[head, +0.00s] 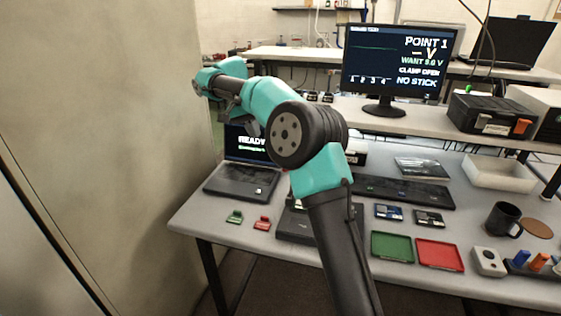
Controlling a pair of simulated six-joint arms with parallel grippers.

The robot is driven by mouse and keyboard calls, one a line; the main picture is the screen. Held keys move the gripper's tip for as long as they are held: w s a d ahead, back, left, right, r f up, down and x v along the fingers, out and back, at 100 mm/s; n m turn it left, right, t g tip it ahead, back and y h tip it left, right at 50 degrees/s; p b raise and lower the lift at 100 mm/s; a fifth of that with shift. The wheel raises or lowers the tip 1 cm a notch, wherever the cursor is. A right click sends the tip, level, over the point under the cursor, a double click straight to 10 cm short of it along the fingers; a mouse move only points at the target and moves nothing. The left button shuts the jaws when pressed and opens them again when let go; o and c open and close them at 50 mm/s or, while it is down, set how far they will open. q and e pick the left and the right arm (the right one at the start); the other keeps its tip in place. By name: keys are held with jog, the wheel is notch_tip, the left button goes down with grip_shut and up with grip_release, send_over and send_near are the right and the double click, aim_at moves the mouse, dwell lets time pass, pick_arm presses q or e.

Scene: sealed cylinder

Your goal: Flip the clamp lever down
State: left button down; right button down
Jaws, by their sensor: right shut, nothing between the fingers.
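The monitor (398,62) at the back reads "CLAMP OPEN", "NO STICK" and "POINT 1". A dark low box (293,226) on the table is partly covered by my right arm. I cannot make out a clamp lever; it may be hidden behind the arm. My right gripper (251,127) is small and partly hidden, shut and empty, above the laptop at the left of the table. It is well behind and above the dark box, apart from it. My left gripper is not in view.
An open laptop (243,184) stands at the table's left. Small green (235,217) and red (262,223) pieces lie in front. Green (391,247) and red (439,255) trays, a dark mug (503,220) and a keyboard (405,190) are to the right. A wall panel borders the left side.

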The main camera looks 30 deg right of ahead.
jog(key=shift+f, duration=0.15)
jog(key=s+d+f, duration=0.5)
jog(key=f, duration=0.4)
jog(key=shift+s+f, duration=0.2)
jog(key=shift+f, duration=0.05)
dwell(0.4)
dwell(0.4)
